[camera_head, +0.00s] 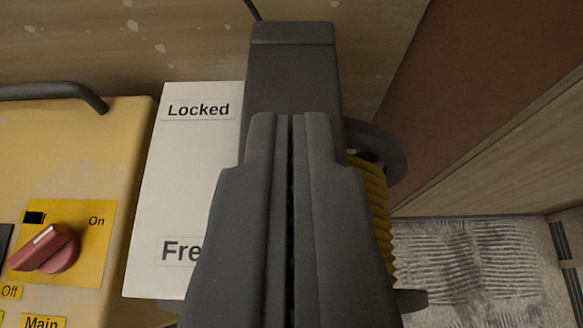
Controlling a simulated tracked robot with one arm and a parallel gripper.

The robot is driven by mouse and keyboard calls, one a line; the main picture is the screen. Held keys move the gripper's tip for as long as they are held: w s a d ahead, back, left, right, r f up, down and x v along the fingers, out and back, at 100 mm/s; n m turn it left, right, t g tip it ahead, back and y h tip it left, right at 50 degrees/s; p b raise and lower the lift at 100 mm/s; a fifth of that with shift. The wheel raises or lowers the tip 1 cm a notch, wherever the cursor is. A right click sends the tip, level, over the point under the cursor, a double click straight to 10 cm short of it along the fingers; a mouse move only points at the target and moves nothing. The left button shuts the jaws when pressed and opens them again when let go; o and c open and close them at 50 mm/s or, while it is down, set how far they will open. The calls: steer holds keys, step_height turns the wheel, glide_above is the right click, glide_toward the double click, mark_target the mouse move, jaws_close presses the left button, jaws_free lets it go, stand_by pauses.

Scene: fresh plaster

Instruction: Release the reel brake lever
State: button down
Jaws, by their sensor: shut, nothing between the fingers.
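A white plate (190,215) carries a "Locked" label (198,108) at its top and a partly covered label starting "Fre" (181,250) lower down. My gripper (291,118) is shut and empty, pointing up the picture just right of the plate. Beyond its fingertips a dark grey block (291,70) stands level with "Locked"; it may be the brake lever, but I cannot tell. Behind my gripper on the right is the reel, with yellow coils (374,205) and a dark rim (387,150). My gripper hides much of the reel. I cannot tell whether the fingertips touch the block.
A yellow machine box (125,150) on the left has a red rotary switch (46,248), "On", "Off" and "Main" labels, and a dark bar handle (60,91). A brown panel (470,70) stands at the right. Ridged grey floor (470,265) shows at lower right.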

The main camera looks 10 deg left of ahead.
steer(key=shift+a+f, duration=0.1)
steer(key=shift+f, duration=0.1)
steer(key=shift+w+f, duration=0.1)
steer(key=shift+w+a+f, duration=0.15)
steer(key=shift+w+f, duration=0.2)
steer(key=shift+w, duration=0.1)
steer(key=shift+f, duration=0.15)
steer(key=shift+a, duration=0.1)
steer(key=w+r, duration=0.1)
steer(key=w+r+p, duration=0.1)
steer(key=r, duration=0.1)
steer(key=shift+a+r, duration=0.1)
steer(key=shift+r, duration=0.2)
steer(key=shift+s+r, duration=0.25)
steer(key=shift+r, duration=0.6)
steer(key=s+d+r, duration=0.1)
steer(key=s+r, duration=0.5)
steer(key=shift+s+d+r, duration=0.25)
steer(key=shift+d+r, duration=0.05)
steer(key=shift+r, duration=0.1)
